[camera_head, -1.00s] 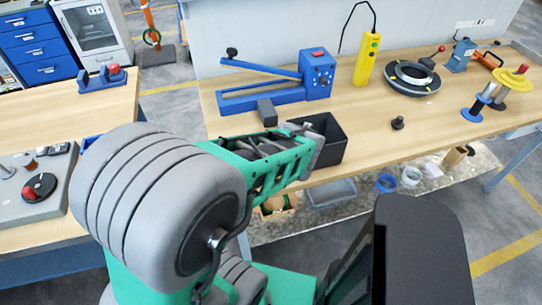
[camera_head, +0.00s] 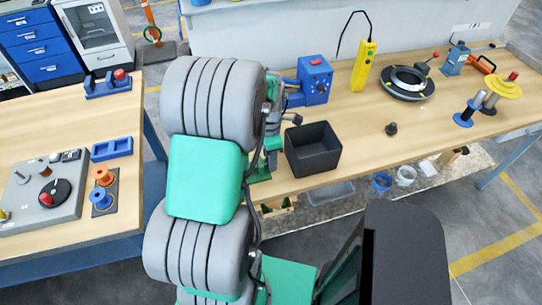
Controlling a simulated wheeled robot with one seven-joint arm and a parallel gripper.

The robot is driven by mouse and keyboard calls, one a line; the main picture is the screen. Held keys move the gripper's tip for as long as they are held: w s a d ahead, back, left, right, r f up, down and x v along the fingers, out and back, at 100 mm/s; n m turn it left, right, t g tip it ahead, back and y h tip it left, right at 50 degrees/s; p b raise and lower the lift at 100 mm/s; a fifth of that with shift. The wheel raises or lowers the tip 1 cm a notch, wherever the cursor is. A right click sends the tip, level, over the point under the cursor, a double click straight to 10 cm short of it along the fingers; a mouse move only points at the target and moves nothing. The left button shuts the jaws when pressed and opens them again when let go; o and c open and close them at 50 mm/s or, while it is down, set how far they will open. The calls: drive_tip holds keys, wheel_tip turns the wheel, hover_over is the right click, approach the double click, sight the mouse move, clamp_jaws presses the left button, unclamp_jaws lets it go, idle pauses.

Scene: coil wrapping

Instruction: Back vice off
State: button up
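I cannot tell for certain which thing is the vice. A blue block with a red knob (camera_head: 108,83) stands at the back edge of the left table. A blue-grey device with a dark handle (camera_head: 455,58) stands at the back right of the long bench. A blue machine with a red top button (camera_head: 313,80) stands behind my arm, which covers its left part. My gripper is hidden behind my own grey and green arm, so its fingers do not show.
A black open box (camera_head: 313,148) stands at the bench's front edge, close right of my arm. A yellow pendant (camera_head: 363,64), a black ring (camera_head: 406,83) and spools (camera_head: 468,112) stand further right. The left table (camera_head: 70,115) holds a blue tray (camera_head: 112,148) and orange spool (camera_head: 103,174).

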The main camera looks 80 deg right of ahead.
drive_tip(key=shift+a, duration=0.1)
drive_tip(key=shift+w+d+r+g+y+p, duration=0.1)
drive_tip(key=shift+r+g+y+p, duration=0.1)
drive_tip(key=shift+y+p, duration=0.3)
drive_tip(key=shift+d+r+g+y+p, duration=0.1)
drive_tip(key=shift+g+y+p, duration=0.1)
drive_tip(key=shift+p, duration=0.5)
drive_tip(key=shift+w+d+f+g+y+p, duration=0.1)
drive_tip(key=shift+d+f+g+y+p, duration=0.15)
drive_tip(key=shift+g+y+p, duration=0.45)
drive_tip(key=shift+a+f, duration=0.1)
drive_tip(key=shift+f, duration=0.05)
drive_tip(key=shift+p, duration=0.5)
